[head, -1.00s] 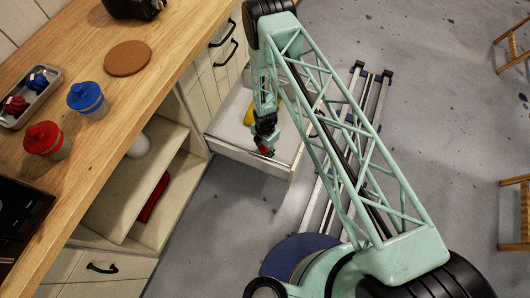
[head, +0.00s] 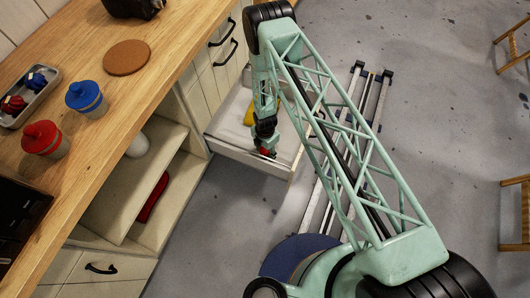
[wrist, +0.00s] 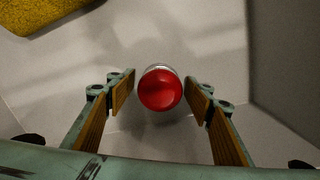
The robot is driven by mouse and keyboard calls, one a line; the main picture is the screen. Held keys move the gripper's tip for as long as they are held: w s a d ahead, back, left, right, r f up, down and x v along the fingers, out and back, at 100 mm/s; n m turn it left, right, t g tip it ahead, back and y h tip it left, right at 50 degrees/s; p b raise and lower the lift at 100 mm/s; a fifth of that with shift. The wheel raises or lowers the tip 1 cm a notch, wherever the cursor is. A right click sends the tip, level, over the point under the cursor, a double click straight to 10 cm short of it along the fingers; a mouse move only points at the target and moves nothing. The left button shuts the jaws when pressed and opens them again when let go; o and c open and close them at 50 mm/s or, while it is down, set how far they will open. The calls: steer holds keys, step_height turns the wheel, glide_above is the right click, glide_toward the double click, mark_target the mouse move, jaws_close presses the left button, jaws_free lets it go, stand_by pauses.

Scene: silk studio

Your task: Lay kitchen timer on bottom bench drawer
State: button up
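The kitchen timer, a round red-topped thing with a pale metallic rim (wrist: 160,90), is inside the pulled-out bottom bench drawer (head: 247,157). It also shows as a small red spot below my gripper in the head view (head: 265,152). My gripper (wrist: 160,93) is open around the timer, pointing down into the drawer. In the wrist view, a gap shows between the timer and each finger. The timer appears to rest on the drawer's pale floor, though its underside is hidden.
A yellow thing (wrist: 45,12) lies in the drawer near the timer. The drawer wall (wrist: 285,70) is close on the right in the wrist view. The wooden bench top (head: 105,125) holds a cork mat (head: 127,58), a tray (head: 32,93) and two lidded jars.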

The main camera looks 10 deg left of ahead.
steer(key=shift+r, duration=0.15)
steer(key=shift+r+p, duration=1.25)
steer(key=shift+r, duration=4.75)
steer(key=shift+r, duration=0.1)
